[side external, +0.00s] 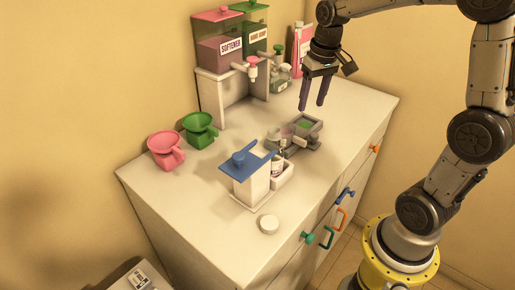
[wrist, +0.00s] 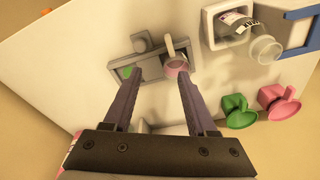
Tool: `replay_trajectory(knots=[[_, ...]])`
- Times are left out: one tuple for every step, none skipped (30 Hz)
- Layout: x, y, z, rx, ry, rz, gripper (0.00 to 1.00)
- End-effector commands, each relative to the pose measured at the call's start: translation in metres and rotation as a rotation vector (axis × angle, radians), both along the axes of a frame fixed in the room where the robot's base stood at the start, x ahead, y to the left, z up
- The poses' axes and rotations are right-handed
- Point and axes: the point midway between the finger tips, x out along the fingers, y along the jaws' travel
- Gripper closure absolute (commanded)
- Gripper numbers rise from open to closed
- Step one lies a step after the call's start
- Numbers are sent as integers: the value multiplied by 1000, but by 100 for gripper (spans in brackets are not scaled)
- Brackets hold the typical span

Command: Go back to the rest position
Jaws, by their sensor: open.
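My gripper (side external: 315,92) is in the air above the right part of the white counter top, its two dark fingers pointing down. It is open with nothing between the fingers. In the wrist view its fingertips (wrist: 160,76) stand apart over a grey tray (wrist: 120,52). That tray also shows on the counter in the side view (side external: 309,143), with a green patch in one compartment. A small pink cup (wrist: 177,66) with a pale handle sits at the tray's other end, close by the right finger in the picture.
A white stand with a blue top (side external: 248,159) holds a jar in the counter's middle. Pink (side external: 166,151) and green (side external: 200,130) funnel cups stand at the left. Softener (side external: 220,52) and green (side external: 249,30) dispensers stand at the back, beside a pink carton (side external: 302,45).

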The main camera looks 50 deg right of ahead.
Motion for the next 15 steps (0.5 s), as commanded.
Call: replay_trajectory(knots=[[-9,19,20,-17,-50,45,43],[-16,30,29,-24,-75,70,43],[-27,43,39,-34,-108,103,43],[-35,52,45,-40,-131,127,43],[-44,61,51,-46,-155,151,43],[-57,72,57,-53,-186,183,43],[-67,80,61,-57,-209,206,43],[-77,87,64,-61,-233,229,43],[-91,95,66,-66,-260,259,43],[-101,101,66,-68,-281,280,43],[-111,106,66,-71,-300,301,43],[-124,111,63,-74,-322,324,43],[-132,114,61,-75,-337,342,43],[-140,117,58,-77,-349,357,43],[-150,119,54,-78,-363,374,43]])
